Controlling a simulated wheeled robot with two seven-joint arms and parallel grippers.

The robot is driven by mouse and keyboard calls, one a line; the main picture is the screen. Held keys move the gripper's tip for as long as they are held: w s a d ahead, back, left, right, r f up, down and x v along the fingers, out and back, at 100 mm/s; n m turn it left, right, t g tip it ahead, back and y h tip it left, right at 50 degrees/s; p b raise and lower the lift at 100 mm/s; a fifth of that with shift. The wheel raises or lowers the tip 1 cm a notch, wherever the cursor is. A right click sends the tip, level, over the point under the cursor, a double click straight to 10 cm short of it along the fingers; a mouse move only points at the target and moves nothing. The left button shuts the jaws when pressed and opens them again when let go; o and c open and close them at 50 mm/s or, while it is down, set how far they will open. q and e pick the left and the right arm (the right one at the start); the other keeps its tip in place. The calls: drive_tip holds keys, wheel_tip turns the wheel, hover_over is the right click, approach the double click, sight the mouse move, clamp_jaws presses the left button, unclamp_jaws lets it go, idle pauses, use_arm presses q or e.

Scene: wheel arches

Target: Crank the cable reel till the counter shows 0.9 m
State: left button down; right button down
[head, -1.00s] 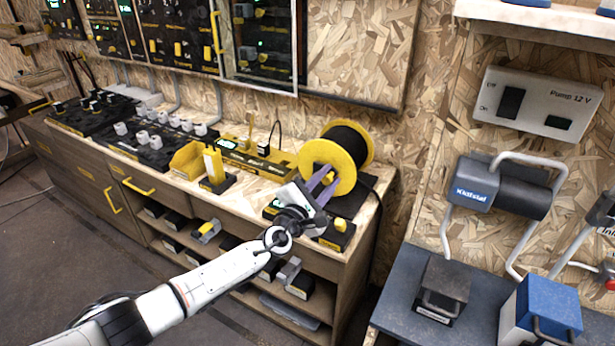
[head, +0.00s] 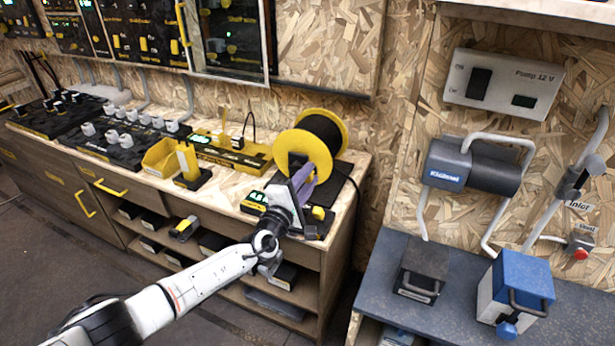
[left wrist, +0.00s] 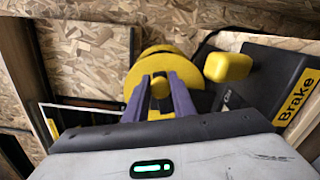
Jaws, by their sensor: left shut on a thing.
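The cable reel (head: 330,158) has yellow flanges and black cable and stands at the right end of the wooden bench. My left gripper (head: 306,180) is in front of its near flange. In the left wrist view, its two purple fingers (left wrist: 160,92) are shut on the crank handle (left wrist: 160,86), a small dark and yellow piece in front of the yellow flange (left wrist: 150,66). The fingers hide most of the handle. The counter (head: 256,199) shows green digits left of the gripper, too small to read surely. My right gripper is not in view.
A yellow brake knob (head: 318,213) sits on a dark box close to the gripper; in the left wrist view the knob (left wrist: 228,66) is right of the fingers, beside a "Brake" label (left wrist: 298,96). A yellow bin (head: 160,156) and a yellow strip (head: 215,148) stand further left.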

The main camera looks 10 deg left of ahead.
use_arm(q)
drive_tip(key=shift+f, duration=0.1)
drive_tip(key=c, duration=1.5)
unclamp_jaws()
drive_tip(key=shift+p+v, duration=1.95)
drive_tip(key=shift+v, duration=3.2)
